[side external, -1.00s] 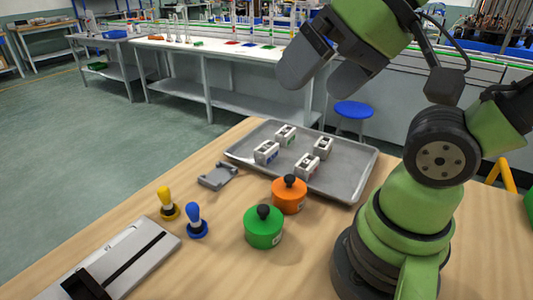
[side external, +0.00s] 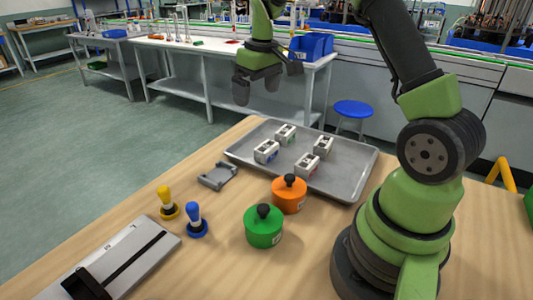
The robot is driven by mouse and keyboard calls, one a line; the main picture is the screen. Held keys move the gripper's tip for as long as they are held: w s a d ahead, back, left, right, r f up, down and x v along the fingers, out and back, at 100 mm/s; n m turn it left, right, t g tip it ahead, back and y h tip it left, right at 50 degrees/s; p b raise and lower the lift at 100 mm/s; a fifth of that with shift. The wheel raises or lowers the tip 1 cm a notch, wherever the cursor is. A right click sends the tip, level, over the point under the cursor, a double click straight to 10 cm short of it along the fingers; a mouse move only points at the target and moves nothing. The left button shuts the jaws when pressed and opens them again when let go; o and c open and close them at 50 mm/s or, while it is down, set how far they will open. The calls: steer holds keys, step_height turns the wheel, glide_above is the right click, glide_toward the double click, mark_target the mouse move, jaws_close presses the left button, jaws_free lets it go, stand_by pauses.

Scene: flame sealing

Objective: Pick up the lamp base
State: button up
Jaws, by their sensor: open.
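My gripper (side external: 257,88) is open and empty, with its fingers pointing down. It is high up, behind and above the far left part of the metal tray in the picture, apart from everything on the table. No part is plainly marked as the lamp base. A green round body (side external: 264,232) with a black knob and an orange round body (side external: 289,199) with a black knob stand upright on the wooden table, in front of the tray. A small grey bracket-like piece (side external: 218,176) lies left of the tray.
A metal tray (side external: 346,186) holds several small white blocks. Yellow (side external: 167,203) and blue (side external: 196,220) knobbed pieces stand at left. A flat grey device (side external: 131,248) with a black bar lies at front left. Bare wood lies between these.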

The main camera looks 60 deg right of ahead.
steer(key=g, duration=0.2)
glide_above(266, 146)
steer(key=shift+n, duration=0.4)
steer(key=f, duration=0.8)
steer(key=shift+s+d+f, duration=0.15)
steer(key=shift+d+f, duration=0.05)
steer(key=shift+f, duration=0.15)
step_height(266, 146, down, 4)
steer(key=shift+f, duration=0.2)
step_height(266, 146, down, 6)
steer(key=shift+a+r, duration=0.1)
steer(key=shift+r, duration=0.1)
steer(key=shift+c, duration=0.5)
steer(key=c, duration=0.9)
